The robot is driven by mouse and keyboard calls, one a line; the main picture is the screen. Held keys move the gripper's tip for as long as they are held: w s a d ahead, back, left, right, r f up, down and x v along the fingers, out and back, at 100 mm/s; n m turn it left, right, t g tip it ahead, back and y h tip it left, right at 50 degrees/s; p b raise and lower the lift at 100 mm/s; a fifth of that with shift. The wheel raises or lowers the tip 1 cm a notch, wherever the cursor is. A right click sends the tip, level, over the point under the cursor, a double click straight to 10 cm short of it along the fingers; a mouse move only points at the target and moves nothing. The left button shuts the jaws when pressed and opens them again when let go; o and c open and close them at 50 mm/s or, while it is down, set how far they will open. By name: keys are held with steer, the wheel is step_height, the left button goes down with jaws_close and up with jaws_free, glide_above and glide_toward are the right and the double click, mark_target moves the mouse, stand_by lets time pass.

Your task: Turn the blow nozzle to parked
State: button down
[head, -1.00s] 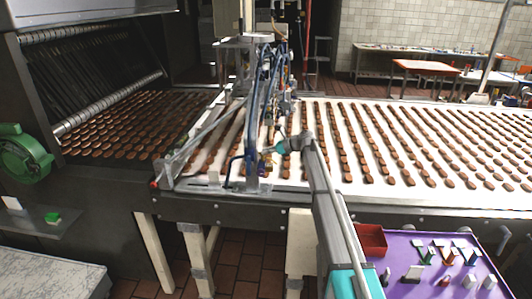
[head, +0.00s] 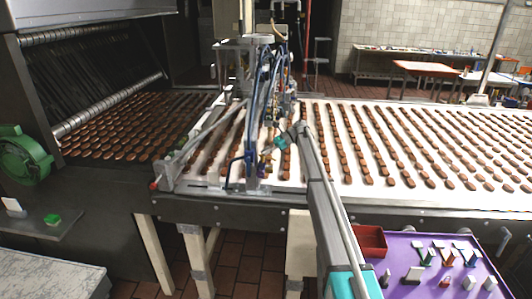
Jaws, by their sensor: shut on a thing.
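My gripper (head: 277,146) reaches over the near edge of the conveyor to the upright frame with the blue hoses. It is shut on a small part there, which I take to be the blow nozzle (head: 267,157). The part is small and brass-coloured, and the fingertips and frame partly hide it. Its exact angle is too small to read. A small purple piece (head: 262,171) shows just below it on the frame.
Rows of brown biscuits (head: 388,150) cover the white conveyor (head: 330,186) on both sides of the frame. A purple table (head: 402,251) with a red bin (head: 370,240) and several small pieces stands at the lower right. A green round machine part (head: 22,158) is at the left.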

stand_by(0.3)
steer(key=c, duration=0.8)
jaws_free()
steer(key=shift+o, duration=0.2)
steer(key=shift+s+t, duration=0.1)
steer(key=shift+t, duration=0.2)
